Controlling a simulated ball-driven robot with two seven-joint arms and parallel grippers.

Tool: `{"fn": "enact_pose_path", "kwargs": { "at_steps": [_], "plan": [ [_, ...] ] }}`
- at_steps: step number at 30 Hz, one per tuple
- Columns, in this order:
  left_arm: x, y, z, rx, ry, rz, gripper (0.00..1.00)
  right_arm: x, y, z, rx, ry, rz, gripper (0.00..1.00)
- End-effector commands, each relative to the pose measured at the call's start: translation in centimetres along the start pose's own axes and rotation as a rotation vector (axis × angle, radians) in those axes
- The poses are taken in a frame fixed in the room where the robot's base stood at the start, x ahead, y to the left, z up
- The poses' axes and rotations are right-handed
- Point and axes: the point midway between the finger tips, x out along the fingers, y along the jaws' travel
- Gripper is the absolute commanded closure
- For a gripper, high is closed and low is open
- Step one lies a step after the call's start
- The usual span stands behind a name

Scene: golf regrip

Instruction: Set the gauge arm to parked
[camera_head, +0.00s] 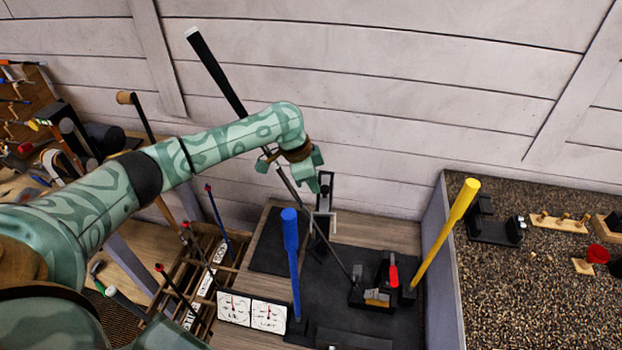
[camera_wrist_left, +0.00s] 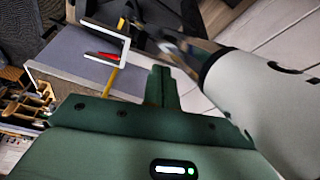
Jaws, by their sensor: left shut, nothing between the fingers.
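A pale grey squared bracket on a dark upright, which looks like the gauge arm (camera_head: 333,221), stands on the bench beside the club's shaft. Its open, squared frame also shows in the left wrist view (camera_wrist_left: 126,48), upper left. I cannot tell its setting. My left gripper (camera_head: 321,184) is shut and empty, just above and beside this upright; in the wrist view its fingers (camera_wrist_left: 161,76) are together, apart from the frame. A golf club with a black grip (camera_head: 216,73) leans diagonally behind my left arm, its lower end at a black clamp with a red handle (camera_head: 393,276).
A blue upright club (camera_head: 292,262) and a yellow one (camera_head: 446,232) stand on either side of the clamp. A wooden rack (camera_head: 190,285) with several clubs and gauge-like cards (camera_head: 268,316) are at lower left. A speckled bench (camera_head: 530,300) lies right.

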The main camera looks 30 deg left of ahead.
Motion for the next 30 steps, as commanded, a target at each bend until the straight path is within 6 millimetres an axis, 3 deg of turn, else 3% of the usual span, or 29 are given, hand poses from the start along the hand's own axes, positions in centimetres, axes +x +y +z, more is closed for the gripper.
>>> {"fn": "enact_pose_path", "kwargs": {
  "at_steps": [8,21,30],
  "plan": [
    [-0.2,0.5,-0.9,-0.077,0.0,-0.023,1.0,-2.7,0.1,-0.5,0.0,0.005,0.001,0.55],
    [0.7,1.4,-4.5,-0.432,0.001,-0.136,1.0,-10.6,0.5,-1.6,0.0,0.011,0.004,0.55],
    [2.1,1.1,-7.0,-0.704,0.0,-0.224,1.0,-12.8,0.6,-1.8,0.0,0.012,0.004,0.55]
  ]
}}
